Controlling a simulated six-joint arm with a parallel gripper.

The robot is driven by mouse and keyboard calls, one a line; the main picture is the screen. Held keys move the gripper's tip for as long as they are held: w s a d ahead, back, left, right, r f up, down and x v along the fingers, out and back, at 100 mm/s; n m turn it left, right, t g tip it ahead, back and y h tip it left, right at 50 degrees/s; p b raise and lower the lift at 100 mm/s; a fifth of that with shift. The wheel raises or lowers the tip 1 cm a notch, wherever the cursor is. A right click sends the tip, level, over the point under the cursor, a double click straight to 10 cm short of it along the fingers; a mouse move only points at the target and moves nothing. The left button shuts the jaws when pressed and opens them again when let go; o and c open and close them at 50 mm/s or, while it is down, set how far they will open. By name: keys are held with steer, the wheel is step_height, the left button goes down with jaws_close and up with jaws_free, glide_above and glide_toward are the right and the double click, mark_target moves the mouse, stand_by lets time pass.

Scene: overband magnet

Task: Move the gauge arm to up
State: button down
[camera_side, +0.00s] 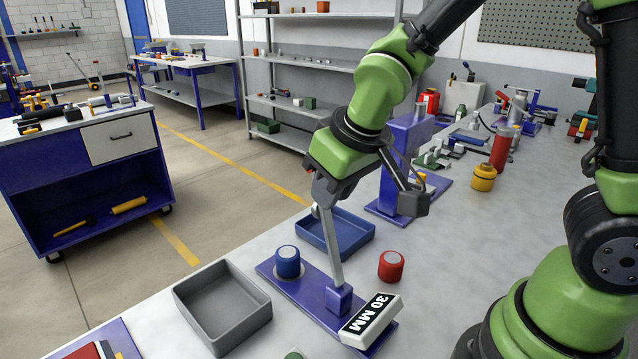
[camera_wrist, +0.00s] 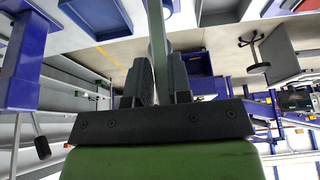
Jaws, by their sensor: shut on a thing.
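The gauge arm (camera_side: 331,240) is a long grey bar rising from a small blue block on a purple-blue base plate (camera_side: 285,287). It stands steep, with its top leaning slightly left in the side view. My gripper (camera_side: 323,192) is shut on the bar near its top end. In the wrist view the bar (camera_wrist: 157,30) passes between the two dark fingers of my gripper (camera_wrist: 157,70). A white block marked "30 MM" (camera_side: 370,320) sits at the near right end of the plate. The exact grip contact is partly hidden.
A blue knob (camera_side: 288,262) stands on the plate's left end, and a red knob (camera_side: 391,265) stands to the right of the bar. A grey tray (camera_side: 259,318) lies left and a blue tray (camera_side: 365,233) behind. A purple post stand (camera_side: 409,150) rises behind them.

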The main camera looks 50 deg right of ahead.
steer(key=shift+s+f, duration=0.15)
steer(key=shift+s, duration=0.5)
steer(key=c, duration=1)
jaws_free()
steer(key=shift+c, duration=0.2)
steer(key=v, duration=1)
steer(key=shift+w, duration=0.1)
